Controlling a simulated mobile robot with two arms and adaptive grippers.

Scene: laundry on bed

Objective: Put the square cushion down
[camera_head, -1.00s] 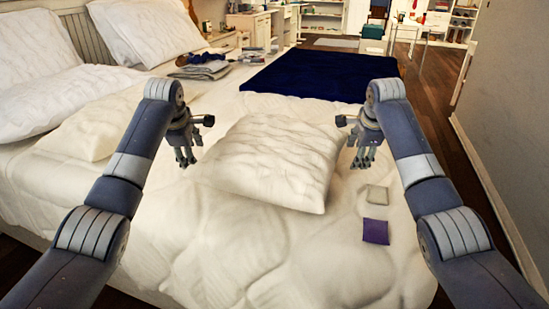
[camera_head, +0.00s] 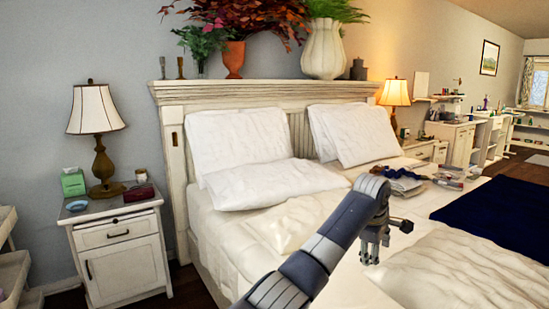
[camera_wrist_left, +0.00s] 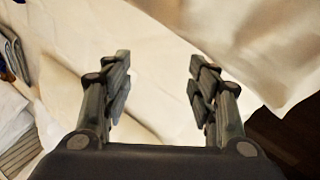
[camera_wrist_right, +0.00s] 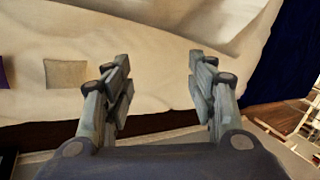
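The white, wrinkled square cushion (camera_head: 455,275) lies on the bed in the head view, partly cut off at the lower right. My left gripper (camera_head: 374,252) is beside the cushion's left side, above the bed. Its fingers (camera_wrist_left: 160,85) are apart and empty in the left wrist view. My right gripper is outside the head view. The right wrist view shows its fingers (camera_wrist_right: 160,80) apart and empty, over the bed's edge. Pale cloth fills the upper part of both wrist views; I cannot tell there where cushion and bedding meet.
White pillows (camera_head: 238,130) lean on the headboard. A navy blanket (camera_head: 495,210) covers the bed's right part. A small grey square (camera_wrist_right: 66,74) and a purple one (camera_wrist_right: 4,72) lie on the bedding. A nightstand (camera_head: 122,255) with a lamp stands left of the bed.

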